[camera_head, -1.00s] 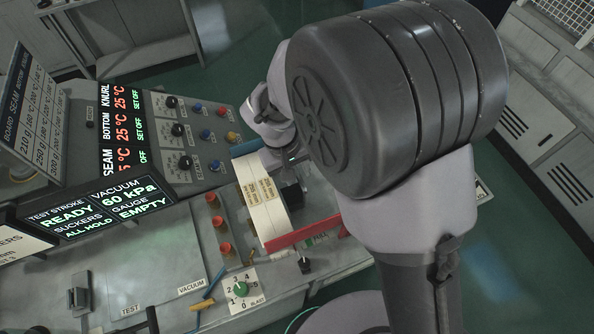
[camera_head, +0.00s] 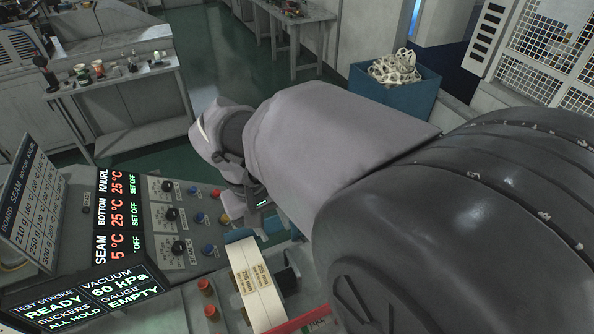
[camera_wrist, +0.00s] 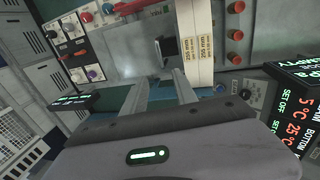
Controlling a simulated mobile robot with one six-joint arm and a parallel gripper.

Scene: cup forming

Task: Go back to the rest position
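My gripper (camera_wrist: 163,88) is open in the wrist view, with its two grey fingers apart and no object visible between them. In the head view my arm reaches left across the picture and bends down at the wrist. The gripper body with its small green light (camera_head: 262,203) is above the far edge of the machine bench, beside the knob panel. Its fingertips are not clear there. The cream scale strip (camera_head: 255,283) stands just below it; it also shows in the wrist view (camera_wrist: 197,45) beyond the fingers.
The knob panel (camera_head: 190,222), temperature display (camera_head: 117,215) and vacuum screen (camera_head: 95,295) stand at left, near the gripper. The vacuum screen reads 60 kPa, EMPTY. A side table (camera_head: 115,83) and a blue bin of white scraps (camera_head: 395,85) are farther back. Green floor is clear between.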

